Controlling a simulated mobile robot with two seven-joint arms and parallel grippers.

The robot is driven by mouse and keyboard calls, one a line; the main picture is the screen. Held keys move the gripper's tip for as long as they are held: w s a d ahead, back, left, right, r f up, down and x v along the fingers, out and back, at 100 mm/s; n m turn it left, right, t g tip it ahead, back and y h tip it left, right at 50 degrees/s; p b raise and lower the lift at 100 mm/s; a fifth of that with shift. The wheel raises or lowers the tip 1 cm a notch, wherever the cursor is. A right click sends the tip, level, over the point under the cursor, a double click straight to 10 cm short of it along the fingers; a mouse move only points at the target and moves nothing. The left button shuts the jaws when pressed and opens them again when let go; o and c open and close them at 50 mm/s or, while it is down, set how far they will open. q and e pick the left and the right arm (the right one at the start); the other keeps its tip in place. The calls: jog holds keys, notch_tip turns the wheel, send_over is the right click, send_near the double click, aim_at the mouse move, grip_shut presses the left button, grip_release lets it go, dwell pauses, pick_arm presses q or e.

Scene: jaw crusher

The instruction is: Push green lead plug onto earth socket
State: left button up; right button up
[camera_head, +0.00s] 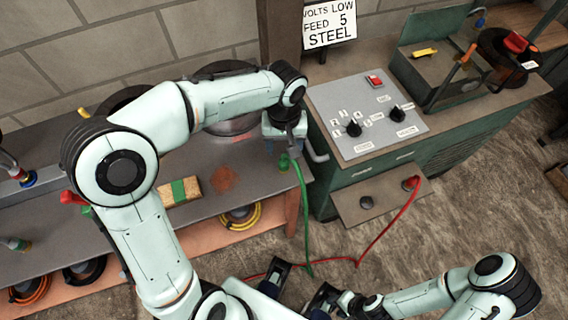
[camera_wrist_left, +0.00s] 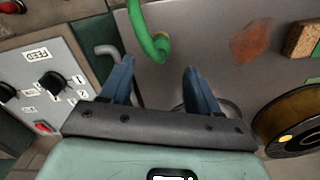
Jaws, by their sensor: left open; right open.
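The green plug (camera_head: 284,162) is at the right end of the grey bench, with its green lead (camera_head: 302,215) hanging down to the floor. My left gripper (camera_head: 285,140) is just above it. In the left wrist view, my left gripper's blue fingers (camera_wrist_left: 160,80) are spread open, and the green plug (camera_wrist_left: 162,46) shows just beyond and between the fingertips, not held. A dark round socket (camera_head: 366,202) is on the low panel below the control box; I cannot tell whether it is the earth socket. My right gripper (camera_head: 322,298) is open, low at the bottom centre, partly hidden.
A red plug (camera_head: 410,184) sits on the same low panel, its red lead (camera_head: 385,232) running across the floor. The control box (camera_head: 350,105) with knobs stands behind. A wooden block with green tape (camera_head: 180,191) and a cable reel (camera_wrist_left: 295,120) are on the bench.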

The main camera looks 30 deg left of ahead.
aim_at(284, 160)
pick_arm(q)
jog(key=shift+f, duration=1.9)
notch_tip(284, 160, down, 5)
jog(key=shift+s+f+b, duration=0.1)
jog(key=shift+b, duration=0.45)
jog(key=c, duration=1)
